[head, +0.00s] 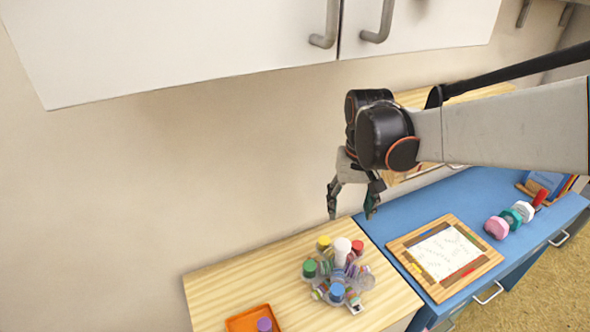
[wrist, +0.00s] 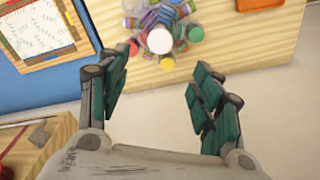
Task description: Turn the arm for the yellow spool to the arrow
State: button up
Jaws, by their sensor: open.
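The carousel (head: 352,277) stands on the light wooden table and carries several colour-capped spools around a white central post (head: 342,249). The yellow spool (head: 323,243) is at its back left in the head view. In the wrist view the yellow spool (wrist: 167,63) is just below the white post (wrist: 160,41), on the side nearest my gripper. My gripper (head: 351,212) is open and empty, above and behind the carousel, apart from it. Its two dark green fingers (wrist: 160,78) are spread in the wrist view. I cannot make out the arrow.
A red cap (head: 357,247), green cap (head: 309,268) and blue cap (head: 336,292) sit close around the post. An orange tray (head: 240,322) with a purple item (head: 264,324) is at front left. A framed board (head: 408,247) lies on the blue desk to the right. Wall cabinets hang above.

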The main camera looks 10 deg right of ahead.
aim_at(343, 244)
jog(key=f+b, duration=0.1)
jog(key=f, duration=0.3)
jog(key=f+b, duration=0.1)
jog(key=f, duration=0.4)
jog(key=w+f+b, duration=0.1)
jog(key=f, duration=0.4)
jog(key=shift+b, duration=0.35)
jog(key=shift+s+r, duration=0.1)
grip_shut()
